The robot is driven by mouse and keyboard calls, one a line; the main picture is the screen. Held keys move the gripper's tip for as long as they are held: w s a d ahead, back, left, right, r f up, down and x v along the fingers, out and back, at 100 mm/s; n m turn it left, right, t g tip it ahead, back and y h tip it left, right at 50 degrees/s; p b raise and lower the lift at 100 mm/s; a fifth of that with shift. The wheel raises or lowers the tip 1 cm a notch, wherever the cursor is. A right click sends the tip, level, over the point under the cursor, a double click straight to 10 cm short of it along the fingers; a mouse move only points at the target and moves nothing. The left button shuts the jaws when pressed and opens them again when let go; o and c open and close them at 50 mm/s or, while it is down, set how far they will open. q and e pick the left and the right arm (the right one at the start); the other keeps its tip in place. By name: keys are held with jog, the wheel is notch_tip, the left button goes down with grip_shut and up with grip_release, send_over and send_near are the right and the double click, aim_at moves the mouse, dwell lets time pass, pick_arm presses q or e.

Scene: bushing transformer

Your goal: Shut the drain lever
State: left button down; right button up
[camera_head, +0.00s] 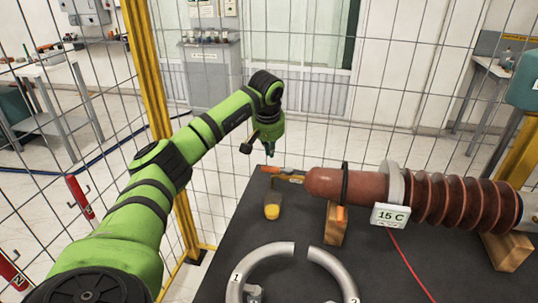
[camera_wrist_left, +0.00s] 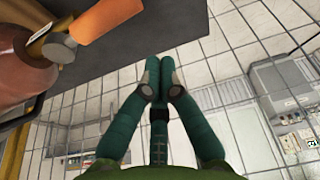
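The drain lever (camera_head: 270,169) has an orange handle and sits at a small brass valve (camera_head: 291,179) by the rounded left end of the brown bushing (camera_head: 325,184). In the head view the handle points left, away from the bushing. In the left wrist view the orange handle (camera_wrist_left: 108,20) is large at the upper left, by a round metal pivot (camera_wrist_left: 60,46). My left gripper (camera_head: 270,150) is just above the handle in the head view, apparently apart from it. In the wrist view its teal fingers (camera_wrist_left: 159,72) come together with nothing between them. My right gripper is not in view.
A glass with yellow liquid (camera_head: 272,207) stands on the dark table (camera_head: 225,268) near the lever. A grey ring (camera_head: 262,256) lies in front. Wire fencing (camera_head: 350,110) runs behind.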

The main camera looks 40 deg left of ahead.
aim_at(277, 170)
pick_arm(q)
jog(key=s+d+p, duration=0.2)
jog(key=shift+s+f, duration=0.35)
jog(key=shift+f, duration=0.05)
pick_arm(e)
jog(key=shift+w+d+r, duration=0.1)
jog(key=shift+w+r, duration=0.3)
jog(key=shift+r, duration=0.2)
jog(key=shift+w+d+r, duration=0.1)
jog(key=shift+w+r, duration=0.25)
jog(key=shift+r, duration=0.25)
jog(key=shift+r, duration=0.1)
